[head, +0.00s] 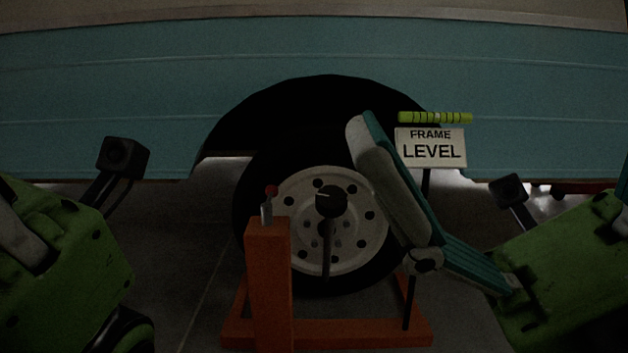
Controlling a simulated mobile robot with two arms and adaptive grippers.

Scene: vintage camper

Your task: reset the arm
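My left arm (70,265) is a green housing in the lower left of the head view, with a black camera on a stalk. My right arm (570,265) is a similar green housing in the lower right. A teal and pale grey hinged piece (395,185) leans in front of the wheel's right side. It bends at a grey pivot (424,261), and its lower teal part runs toward my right arm.
An orange stand (267,285) is in front of the camper wheel (345,250). A small red-topped item (268,203) is on its post. A "FRAME LEVEL" sign (431,147) and yellow-green level (435,117) stand at right. The teal camper side (120,90) spans the back.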

